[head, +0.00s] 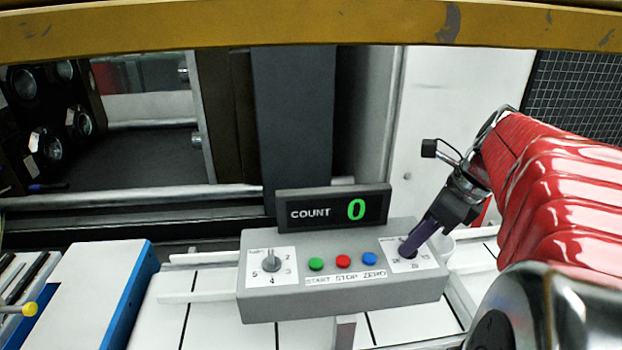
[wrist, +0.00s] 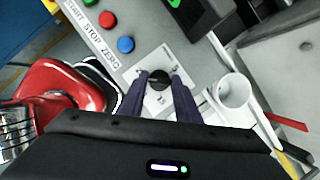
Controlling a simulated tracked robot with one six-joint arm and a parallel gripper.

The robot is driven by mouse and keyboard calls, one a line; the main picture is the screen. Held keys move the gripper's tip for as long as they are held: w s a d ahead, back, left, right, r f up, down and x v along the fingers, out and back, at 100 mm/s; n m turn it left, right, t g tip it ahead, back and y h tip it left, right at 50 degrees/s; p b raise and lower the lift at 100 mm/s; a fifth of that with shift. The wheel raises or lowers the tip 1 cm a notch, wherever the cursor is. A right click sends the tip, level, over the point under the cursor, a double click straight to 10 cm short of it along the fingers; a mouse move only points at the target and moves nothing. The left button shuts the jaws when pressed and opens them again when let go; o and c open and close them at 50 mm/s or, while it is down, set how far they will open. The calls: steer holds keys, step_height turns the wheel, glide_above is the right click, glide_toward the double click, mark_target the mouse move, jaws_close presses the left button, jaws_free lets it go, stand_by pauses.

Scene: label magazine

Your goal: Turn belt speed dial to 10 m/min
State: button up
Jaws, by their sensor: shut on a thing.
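A grey control box (head: 340,295) stands on the white surface with a dial at each end. The right dial (wrist: 160,84) is a dark knob on a white scale plate, with the scale partly readable in the wrist view. My gripper (head: 408,248) reaches down to this right dial, and its purple fingers (wrist: 158,82) are shut on the knob from both sides. The knob's pointer is mostly hidden, so I cannot tell its setting. The left dial (head: 271,260) is a grey knob on a plate with numbers such as 2, 4 and 5.
Green (head: 316,264), red (head: 343,262) and blue (head: 369,259) buttons sit between the dials. A COUNT display (head: 333,208) behind them reads 0. A white cup (wrist: 233,91) stands close beside the right dial. A yellow bar (head: 300,27) crosses overhead.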

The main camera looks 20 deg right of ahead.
steer(key=c, duration=0.4)
